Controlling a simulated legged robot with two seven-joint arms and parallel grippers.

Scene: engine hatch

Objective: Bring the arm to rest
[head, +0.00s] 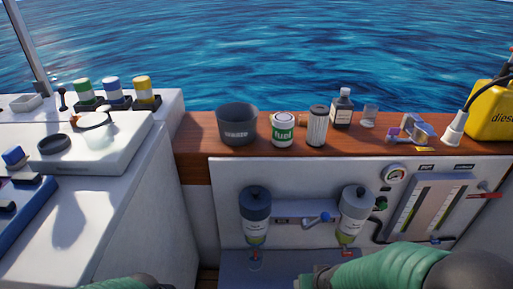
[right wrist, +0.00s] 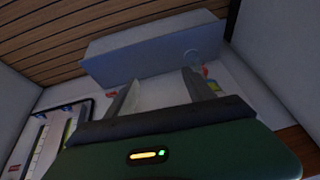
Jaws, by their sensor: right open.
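My right gripper (right wrist: 161,80) shows in the right wrist view with its two fingers apart and nothing between them. Beyond the fingers is a grey box-like ledge (right wrist: 150,50). In the head view my right arm's green sleeve (head: 395,268) crosses the lower right, in front of the white panel. Its gripper cannot be made out there. Only a small piece of my left arm (head: 135,283) shows at the bottom edge, and its gripper is out of view.
A wooden shelf (head: 195,142) carries a dark bucket (head: 237,125), a fluid can (head: 283,130), a ribbed filter (head: 317,126), a bottle (head: 343,108) and a yellow diesel can (head: 490,112). Two filter canisters (head: 255,208) (head: 355,208) and a gauge (head: 395,174) sit on the panel below.

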